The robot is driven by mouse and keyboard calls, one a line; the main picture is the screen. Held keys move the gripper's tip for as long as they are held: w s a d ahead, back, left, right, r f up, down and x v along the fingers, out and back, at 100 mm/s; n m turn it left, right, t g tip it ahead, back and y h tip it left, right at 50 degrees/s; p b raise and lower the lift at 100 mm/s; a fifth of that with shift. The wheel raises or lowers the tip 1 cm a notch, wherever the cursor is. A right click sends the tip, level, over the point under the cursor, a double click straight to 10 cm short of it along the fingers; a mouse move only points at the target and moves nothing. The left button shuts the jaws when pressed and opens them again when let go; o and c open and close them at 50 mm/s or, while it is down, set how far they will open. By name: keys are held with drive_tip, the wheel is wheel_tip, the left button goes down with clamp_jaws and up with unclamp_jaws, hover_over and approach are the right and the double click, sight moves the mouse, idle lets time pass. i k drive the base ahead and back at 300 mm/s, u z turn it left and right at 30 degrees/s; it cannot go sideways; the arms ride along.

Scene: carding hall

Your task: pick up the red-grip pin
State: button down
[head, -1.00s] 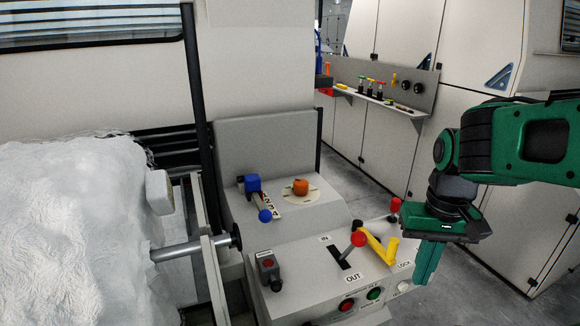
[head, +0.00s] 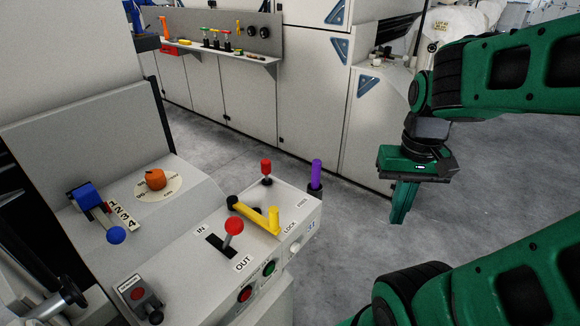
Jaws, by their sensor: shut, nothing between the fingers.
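A red-grip pin (head: 266,168) stands upright at the back right corner of the grey control console (head: 190,250). Its lower end is in a dark base on the console top. My gripper (head: 401,208) points down with its green fingers together and empty. It is to the right of the console in the head view, over the open floor, clearly apart from the pin. Nothing hides the pin's grip.
A yellow crank handle (head: 258,217) and a red-ball lever (head: 233,227) stand just in front of the pin. A purple grip (head: 316,173) rises at the console's right edge. A wall shelf (head: 225,50) holds several coloured-top tools. Grey floor lies open beyond.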

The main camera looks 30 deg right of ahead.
sight(266, 164)
drive_tip(key=u, duration=1.1)
drive_tip(key=k, duration=1)
drive_tip(key=z, duration=0.8)
drive_tip(key=i, duration=1)
